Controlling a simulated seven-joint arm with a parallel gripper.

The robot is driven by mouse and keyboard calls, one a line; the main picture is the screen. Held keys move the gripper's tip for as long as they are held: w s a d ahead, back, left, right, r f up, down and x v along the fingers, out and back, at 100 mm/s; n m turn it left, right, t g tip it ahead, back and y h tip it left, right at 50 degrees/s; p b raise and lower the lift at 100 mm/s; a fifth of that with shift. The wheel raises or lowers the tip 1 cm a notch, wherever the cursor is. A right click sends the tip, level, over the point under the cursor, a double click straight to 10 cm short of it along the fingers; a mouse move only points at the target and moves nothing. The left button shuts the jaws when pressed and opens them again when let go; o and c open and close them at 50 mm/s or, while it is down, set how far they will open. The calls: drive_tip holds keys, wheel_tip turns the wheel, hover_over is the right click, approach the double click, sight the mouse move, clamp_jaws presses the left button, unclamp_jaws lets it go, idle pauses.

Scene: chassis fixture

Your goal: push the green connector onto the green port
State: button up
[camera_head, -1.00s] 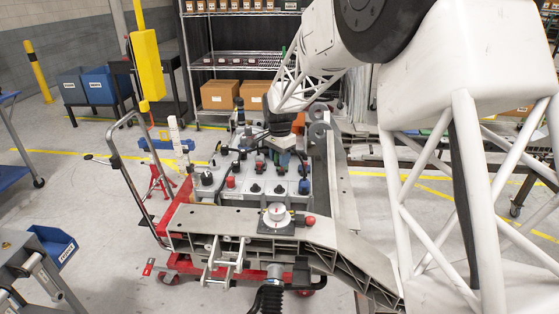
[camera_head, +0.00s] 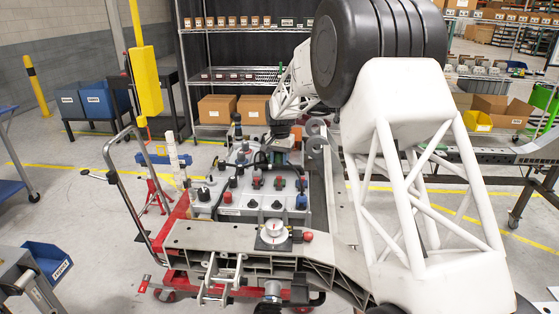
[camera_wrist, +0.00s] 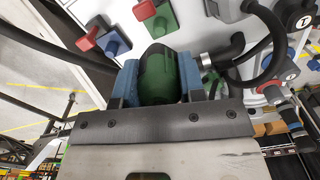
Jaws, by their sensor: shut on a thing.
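My gripper (camera_wrist: 160,88) has blue fingers, one on each side of a green and black connector (camera_wrist: 160,72), and is shut on it. The connector's far end points toward the grey panel in the wrist view. In the head view my gripper (camera_head: 283,150) is over the far right part of the grey panel (camera_head: 228,211), and the connector is mostly hidden by the arm. A green block (camera_wrist: 162,22) with a red part beside it is on the panel beyond the connector. I cannot tell whether it is the green port, or whether the connector touches anything.
Black cables (camera_wrist: 255,52) loop over the panel close to my gripper's right side. Blue-and-red parts (camera_wrist: 100,38) stand at its left. Several knobs cover the panel. A metal beam (camera_head: 210,236) with a white dial (camera_head: 273,232) runs along the front.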

drive_tip(key=shift+f, duration=0.2)
drive_tip(key=shift+f, duration=1.95)
drive_tip(key=shift+f, duration=0.25)
drive_tip(key=shift+f, duration=0.35)
drive_tip(key=shift+f, duration=1.1)
drive_tip(key=o, duration=1.2)
drive_tip(key=shift+r, duration=0.1)
drive_tip(key=shift+r, duration=2.95)
